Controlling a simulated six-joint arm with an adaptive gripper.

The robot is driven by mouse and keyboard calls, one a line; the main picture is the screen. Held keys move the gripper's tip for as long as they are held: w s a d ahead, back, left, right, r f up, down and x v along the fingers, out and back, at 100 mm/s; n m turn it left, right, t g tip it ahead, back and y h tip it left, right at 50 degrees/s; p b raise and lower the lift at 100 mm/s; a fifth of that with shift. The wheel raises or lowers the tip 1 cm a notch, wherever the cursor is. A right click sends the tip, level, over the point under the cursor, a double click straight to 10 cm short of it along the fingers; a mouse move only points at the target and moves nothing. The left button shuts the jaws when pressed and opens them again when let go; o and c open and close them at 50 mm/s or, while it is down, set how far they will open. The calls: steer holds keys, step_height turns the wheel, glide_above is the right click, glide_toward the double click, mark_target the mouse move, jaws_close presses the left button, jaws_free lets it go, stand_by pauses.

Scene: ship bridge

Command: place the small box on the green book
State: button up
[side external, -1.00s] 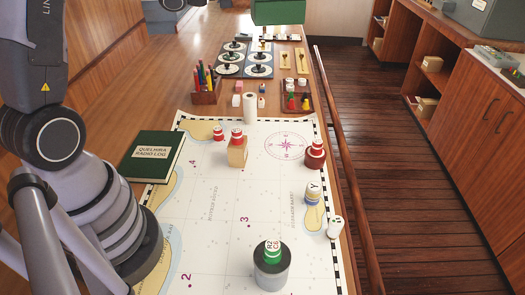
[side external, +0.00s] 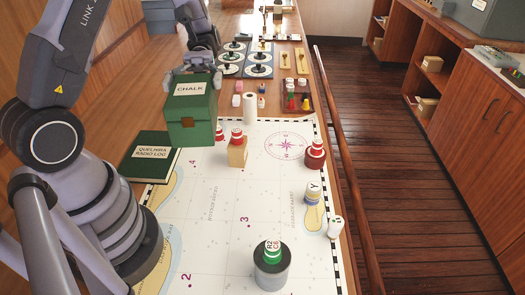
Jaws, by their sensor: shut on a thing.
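The small box (side external: 190,128) is a green box with a white label reading CHALK and a small brown patch on its front. It hangs upright in the air at left of centre, over the far side of the chart. My gripper (side external: 204,54) is behind and above the box and shut on it; the box hides part of the fingers. The green book (side external: 150,162), labelled QUELIMBA RADIO LOG, lies flat at the chart's left edge. The box appears above and slightly right of it in the picture, clear of its cover.
The chart (side external: 215,235) carries a wooden block with a red-topped piece (side external: 237,150), red pieces (side external: 315,153) and a grey cylinder (side external: 270,270). A white roll (side external: 249,108) stands behind. The pen holder is now mostly hidden behind the box.

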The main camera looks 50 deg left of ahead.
steer(key=s+a+r+m+g+y, duration=0.1)
steer(key=s+a+m+g+y, duration=0.25)
steer(key=a+m+y, duration=0.55)
steer(key=s+a+r+m+g+y, duration=0.15)
steer(key=s+a+m+y, duration=0.35)
steer(key=y, duration=0.6)
steer(key=w+a+r+m+t+y, duration=0.8)
steer(key=a+m+t+y, duration=0.1)
steer(key=a+t+y, duration=0.1)
glide_above(167, 155)
steer(key=shift+m, duration=0.3)
step_height(167, 155, down, 36)
steer(key=shift+a+r, duration=0.1)
steer(key=o, duration=1.2)
steer(key=shift+o, duration=0.2)
